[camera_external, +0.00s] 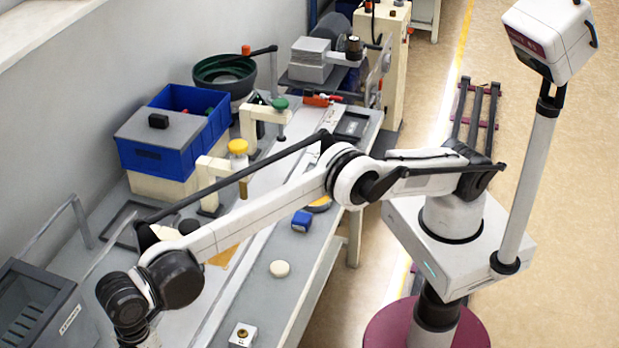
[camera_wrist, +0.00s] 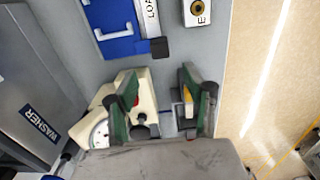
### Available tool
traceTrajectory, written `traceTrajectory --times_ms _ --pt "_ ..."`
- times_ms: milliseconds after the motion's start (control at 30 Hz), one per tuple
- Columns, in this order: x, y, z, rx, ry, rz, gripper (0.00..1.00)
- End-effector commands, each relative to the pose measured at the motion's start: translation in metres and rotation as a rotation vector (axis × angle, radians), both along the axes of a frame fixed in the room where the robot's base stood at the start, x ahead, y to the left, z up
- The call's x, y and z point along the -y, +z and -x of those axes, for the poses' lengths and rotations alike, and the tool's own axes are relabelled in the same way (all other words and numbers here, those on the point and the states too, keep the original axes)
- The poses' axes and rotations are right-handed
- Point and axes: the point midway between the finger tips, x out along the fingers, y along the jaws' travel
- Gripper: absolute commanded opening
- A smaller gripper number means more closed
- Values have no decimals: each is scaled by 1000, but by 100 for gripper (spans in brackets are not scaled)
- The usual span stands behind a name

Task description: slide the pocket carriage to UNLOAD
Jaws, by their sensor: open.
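My gripper (camera_wrist: 158,92) shows in the wrist view with its two dark, green-sided fingers apart. A cream fixture (camera_wrist: 97,117) with a round white dial lies under and beside the left finger. A dark knob (camera_wrist: 140,131) shows between the fingers; I cannot tell whether it belongs to the pocket carriage. Beyond the fingertips, a grey strip (camera_wrist: 153,17) has lettering starting "LOA", beside a blue part (camera_wrist: 116,28) with a white handle. A dark block (camera_wrist: 159,47) sits at the strip's near end. I cannot pick out the carriage for certain, and no UNLOAD mark is readable.
A grey bin (camera_wrist: 38,95) marked WASHER stands left; it also shows externally (camera_external: 40,310). A button box (camera_wrist: 197,12) is ahead right, near the bench edge. Blue bins (camera_external: 150,160) stand farther back.

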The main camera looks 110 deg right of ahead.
Motion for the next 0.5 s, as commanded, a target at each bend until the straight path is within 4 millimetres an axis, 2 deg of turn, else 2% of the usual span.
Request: traceTrajectory --times_ms 300,500 --pt "0 -60 0 0 -1 0 46" --pt "0 -91 0 0 -1 0 46"
